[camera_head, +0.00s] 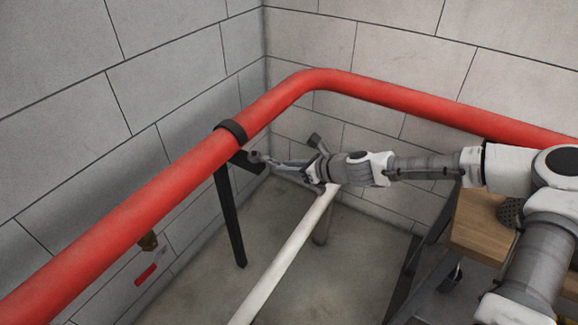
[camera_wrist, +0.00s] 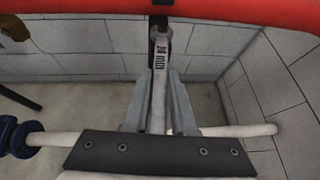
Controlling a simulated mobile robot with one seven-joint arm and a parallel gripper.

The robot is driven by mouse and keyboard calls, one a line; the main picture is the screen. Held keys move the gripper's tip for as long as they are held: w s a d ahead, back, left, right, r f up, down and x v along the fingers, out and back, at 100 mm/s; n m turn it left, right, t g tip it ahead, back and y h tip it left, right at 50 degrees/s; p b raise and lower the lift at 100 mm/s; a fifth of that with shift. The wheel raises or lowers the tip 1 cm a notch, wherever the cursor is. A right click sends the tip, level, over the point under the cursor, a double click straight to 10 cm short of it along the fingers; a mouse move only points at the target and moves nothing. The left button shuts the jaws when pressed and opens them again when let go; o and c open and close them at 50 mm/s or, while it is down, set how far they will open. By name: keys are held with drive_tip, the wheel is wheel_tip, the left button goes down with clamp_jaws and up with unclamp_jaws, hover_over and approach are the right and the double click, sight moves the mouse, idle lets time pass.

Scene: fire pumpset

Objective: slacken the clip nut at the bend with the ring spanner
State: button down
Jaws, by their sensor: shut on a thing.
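The red pipe (camera_head: 150,200) runs along the left wall and bends at the corner. A black clip (camera_head: 231,128) wraps it just before the bend, over a black post (camera_head: 230,220). My gripper (camera_head: 287,168) is shut on the shank of a grey ring spanner (camera_wrist: 160,85) with a size marking on it. In the wrist view my gripper (camera_wrist: 159,95) has a finger on each side of the shank. The spanner's ring end meets the black clip bracket (camera_wrist: 160,8) below the red pipe. The clip nut is not distinct, and I cannot tell whether the ring surrounds it.
A white pipe (camera_head: 285,260) runs low beneath my gripper and crosses the wrist view. A blue fitting (camera_wrist: 14,137) is on it at left. A brass fitting (camera_head: 148,241) sits under the red pipe. A wooden-topped bench (camera_head: 478,222) stands at right. Block walls close the corner.

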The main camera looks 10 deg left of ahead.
drive_tip(key=shift+r, duration=0.1)
drive_tip(key=shift+r+p, duration=2.15)
drive_tip(key=shift+r, duration=0.4)
